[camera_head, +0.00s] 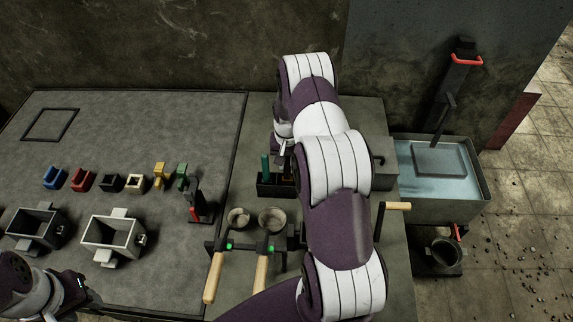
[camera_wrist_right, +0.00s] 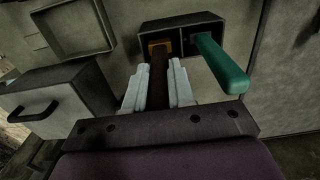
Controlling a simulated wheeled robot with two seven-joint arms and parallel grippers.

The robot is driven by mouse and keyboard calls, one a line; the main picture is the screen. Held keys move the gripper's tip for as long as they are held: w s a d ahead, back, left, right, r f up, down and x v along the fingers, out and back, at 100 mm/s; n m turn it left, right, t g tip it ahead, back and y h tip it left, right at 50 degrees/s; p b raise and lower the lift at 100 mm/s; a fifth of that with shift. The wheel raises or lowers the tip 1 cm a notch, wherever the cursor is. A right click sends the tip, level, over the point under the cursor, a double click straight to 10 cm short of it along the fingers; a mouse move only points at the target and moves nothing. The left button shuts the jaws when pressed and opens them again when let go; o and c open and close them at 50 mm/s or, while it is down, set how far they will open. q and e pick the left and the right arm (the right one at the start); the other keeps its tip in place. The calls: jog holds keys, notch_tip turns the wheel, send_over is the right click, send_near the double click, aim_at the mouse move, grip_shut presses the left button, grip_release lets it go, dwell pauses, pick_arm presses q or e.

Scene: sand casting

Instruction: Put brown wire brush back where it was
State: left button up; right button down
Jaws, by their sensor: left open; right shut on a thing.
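My right gripper (camera_wrist_right: 157,88) is shut on the handle of the brown wire brush (camera_wrist_right: 158,72). The brush's far end is at the dark holder box (camera_wrist_right: 181,22), at its left part, by an orange-brown patch. How deep it sits cannot be told. In the head view my right arm covers much of the holder (camera_head: 268,190), and my right gripper (camera_head: 285,150) is just above it. A green-handled tool (camera_wrist_right: 222,65) stands in the holder's right part in the wrist view. My left gripper (camera_head: 80,287) is at the lower left, open and apart from everything.
Two wooden-handled ladles (camera_head: 238,250) rest in front of the holder. A grey drawer box (camera_wrist_right: 60,100) is left of it in the wrist view. Coloured pieces (camera_head: 108,180) and two moulding boxes (camera_head: 112,236) are on the left table. A water tank (camera_head: 470,205) is at the right.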

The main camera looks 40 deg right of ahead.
jog(key=shift+w+f, duration=0.2)
jog(key=shift+f, duration=0.8)
jog(key=shift+s+r, duration=0.15)
jog(key=c, duration=1)
grip_release()
jog(key=shift+f, duration=0.25)
jog(key=shift+o, duration=0.2)
jog(key=shift+r, duration=0.15)
